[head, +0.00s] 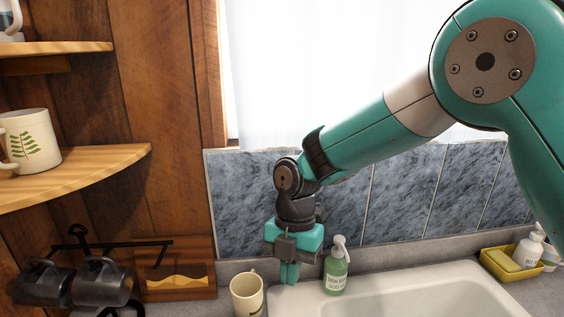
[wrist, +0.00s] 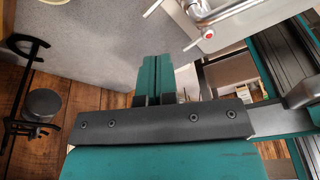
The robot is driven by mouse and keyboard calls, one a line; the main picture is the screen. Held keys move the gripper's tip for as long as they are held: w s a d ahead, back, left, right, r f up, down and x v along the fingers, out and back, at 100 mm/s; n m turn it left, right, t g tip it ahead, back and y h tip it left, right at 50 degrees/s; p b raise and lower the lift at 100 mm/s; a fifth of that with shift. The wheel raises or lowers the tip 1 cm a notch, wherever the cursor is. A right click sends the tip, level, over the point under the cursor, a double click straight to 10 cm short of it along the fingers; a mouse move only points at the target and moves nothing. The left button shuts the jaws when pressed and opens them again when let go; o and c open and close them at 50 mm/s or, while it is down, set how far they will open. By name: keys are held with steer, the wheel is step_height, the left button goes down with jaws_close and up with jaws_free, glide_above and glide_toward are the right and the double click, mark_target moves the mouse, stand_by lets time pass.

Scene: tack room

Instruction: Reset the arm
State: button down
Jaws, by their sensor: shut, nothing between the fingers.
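My gripper (head: 290,272) hangs at the end of my teal arm, pointing down above the counter behind the sink. It is shut and holds nothing. In the head view it is between a cream mug (head: 247,293) on its left and a green soap bottle (head: 336,268) on its right, apart from the shelves. In the wrist view the two teal fingers (wrist: 155,75) lie side by side, with the grey counter (wrist: 95,50) beyond them.
A white sink (head: 400,287) is at the lower right, with a yellow caddy (head: 511,268) behind it. Dark metal mugs (head: 100,283) hang on a black rack (head: 110,244) at the lower left. A leaf-print mug (head: 30,139) stands on the wooden corner shelf (head: 90,168). A tiled wall is behind.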

steer(key=s+d+r+m+t+y+b, duration=0.1)
steer(key=s+d+m+b, duration=0.3)
steer(key=s+m, duration=0.5)
steer(key=s+d+r+m+t+y+b, duration=0.1)
steer(key=s+d+m+b, duration=0.3)
steer(key=s+d+m, duration=0.5)
steer(key=m+t+y, duration=0.1)
steer(key=m, duration=0.5)
steer(key=shift+s+d+r+b, duration=0.2)
steer(key=shift+s+d+b, duration=0.1)
steer(key=shift+s+b, duration=0.05)
steer(key=c, duration=1.1)
jaws_free()
steer(key=shift+c, duration=0.2)
steer(key=shift+a, duration=0.1)
